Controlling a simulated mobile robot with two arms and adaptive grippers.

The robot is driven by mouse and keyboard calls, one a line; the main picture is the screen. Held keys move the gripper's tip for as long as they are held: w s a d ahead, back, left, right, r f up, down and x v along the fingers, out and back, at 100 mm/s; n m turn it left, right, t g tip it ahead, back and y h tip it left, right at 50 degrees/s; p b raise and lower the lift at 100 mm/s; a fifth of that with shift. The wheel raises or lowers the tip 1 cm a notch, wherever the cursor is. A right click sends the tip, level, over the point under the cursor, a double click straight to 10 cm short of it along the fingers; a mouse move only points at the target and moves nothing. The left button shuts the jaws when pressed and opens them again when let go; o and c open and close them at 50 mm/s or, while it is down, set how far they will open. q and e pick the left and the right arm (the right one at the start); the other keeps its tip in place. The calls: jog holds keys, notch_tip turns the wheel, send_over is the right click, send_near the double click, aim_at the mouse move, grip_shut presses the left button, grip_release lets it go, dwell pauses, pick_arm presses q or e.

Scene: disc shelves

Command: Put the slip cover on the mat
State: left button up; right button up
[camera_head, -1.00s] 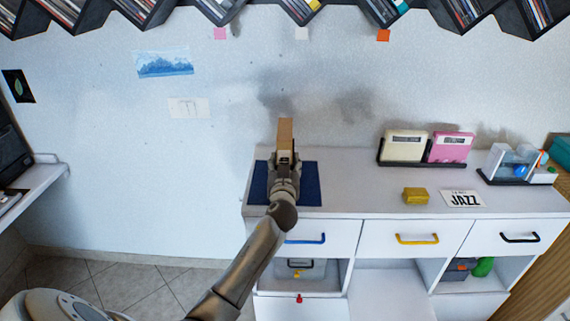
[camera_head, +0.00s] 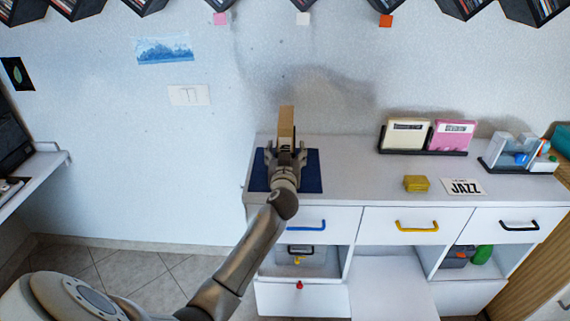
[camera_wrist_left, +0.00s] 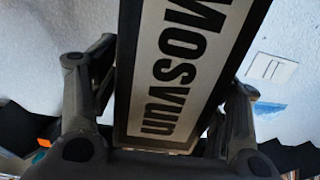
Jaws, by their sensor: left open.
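The slip cover (camera_head: 286,124) is a narrow tan upright thing at the dark blue mat (camera_head: 312,172) on the left end of the white cabinet top. My left gripper (camera_head: 286,152) is open at it, with one finger on each side. In the left wrist view the slip cover (camera_wrist_left: 175,75) shows a pale face lettered "Mosvun" with a black border. It is between the spread fingers, with gaps visible at both sides. Its lower end is hidden behind my gripper, so its contact with the mat cannot be seen. My right gripper is not in view.
A black rack (camera_head: 423,152) with a cream and a pink case stands to the right. A yellow box (camera_head: 416,183) and a JAZZ card (camera_head: 464,187) lie before it. A clear organiser (camera_head: 513,155) is at far right. The cabinet top between mat and rack is clear.

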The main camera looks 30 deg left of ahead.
pick_arm(q)
jog(key=b+v, duration=0.1)
jog(key=v, duration=1)
jog(key=shift+d, duration=0.15)
jog(key=shift+s+f, duration=0.1)
jog(key=shift+s, duration=0.05)
jog(key=s+d+f+m+g+h, duration=0.15)
jog(key=d+f+m+h, duration=0.4)
jog(key=f, duration=0.75)
jog(key=s+d+f+m+g+h, duration=0.1)
jog(key=s+d+f+m+h, duration=0.15)
jog(key=d+f, duration=0.75)
jog(key=s+a+f+g+h, duration=0.1)
jog(key=s+f+g, duration=0.2)
jog(key=s+f, duration=0.65)
jog(key=s+f+g, duration=0.2)
jog(key=s+f, duration=0.3)
jog(key=f, duration=0.9)
jog(key=s+a+f+g, duration=0.1)
jog(key=s+f, duration=0.4)
jog(key=s, duration=0.5)
jog(key=s+f+g, duration=0.3)
jog(key=s+f, duration=0.2)
jog(key=s, duration=0.5)
jog(key=s+a+f+g, duration=0.1)
jog(key=s+f, duration=0.4)
jog(key=s, duration=0.6)
jog(key=shift+a+m+g, duration=0.3)
jog(key=shift+g, duration=0.45)
